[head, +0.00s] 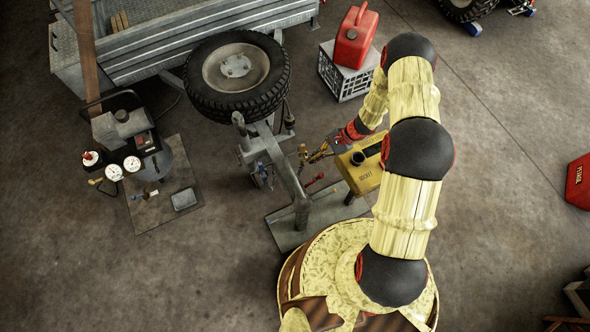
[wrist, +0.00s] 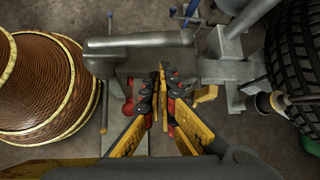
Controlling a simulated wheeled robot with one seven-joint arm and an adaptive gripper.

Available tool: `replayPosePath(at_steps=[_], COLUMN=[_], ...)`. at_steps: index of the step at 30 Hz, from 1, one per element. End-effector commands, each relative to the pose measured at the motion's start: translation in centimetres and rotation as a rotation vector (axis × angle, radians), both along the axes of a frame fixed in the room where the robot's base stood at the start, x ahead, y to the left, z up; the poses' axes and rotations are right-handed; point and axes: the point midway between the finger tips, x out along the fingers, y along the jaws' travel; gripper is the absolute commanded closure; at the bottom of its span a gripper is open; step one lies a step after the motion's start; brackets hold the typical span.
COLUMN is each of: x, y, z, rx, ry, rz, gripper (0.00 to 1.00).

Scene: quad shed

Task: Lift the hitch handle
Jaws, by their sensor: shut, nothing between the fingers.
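The grey trailer hitch (head: 291,184) runs from below the spare wheel down to a post, and its grey housing also shows in the wrist view (wrist: 140,48). A small red piece, apparently the hitch handle (head: 315,182), sticks out on its right side. In the wrist view, red shows left of my fingers at what looks like this handle (wrist: 128,107), partly hidden by dark finger parts. My gripper (head: 305,155) is shut and empty just right of the hitch bar, farther up than the handle. Its yellow tips (wrist: 163,70) point at the bar's side; I cannot tell whether they touch.
The tyre (head: 237,75) and the trailer are beyond. A gauge set (head: 113,172) is left. A red can (head: 355,36) sits on a crate (head: 345,77). The floor at right is mostly free.

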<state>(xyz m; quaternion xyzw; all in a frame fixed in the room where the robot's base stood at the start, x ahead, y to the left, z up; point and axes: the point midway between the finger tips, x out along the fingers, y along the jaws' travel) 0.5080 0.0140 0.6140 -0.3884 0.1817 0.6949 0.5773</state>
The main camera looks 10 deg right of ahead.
Motion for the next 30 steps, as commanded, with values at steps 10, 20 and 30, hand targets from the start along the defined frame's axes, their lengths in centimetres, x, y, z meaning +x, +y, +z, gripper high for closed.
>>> replayPosePath(at_steps=[10, 20, 30], x=[-0.1, -0.3, -0.4], y=[0.5, 4.1, 6.5], z=[-0.6, -4.7, -7.3], rx=[0.001, 0.0, 0.0], ry=[0.001, 0.002, 0.0], rz=[0.004, 0.006, 0.004], gripper=[1.0, 1.0, 1.0])
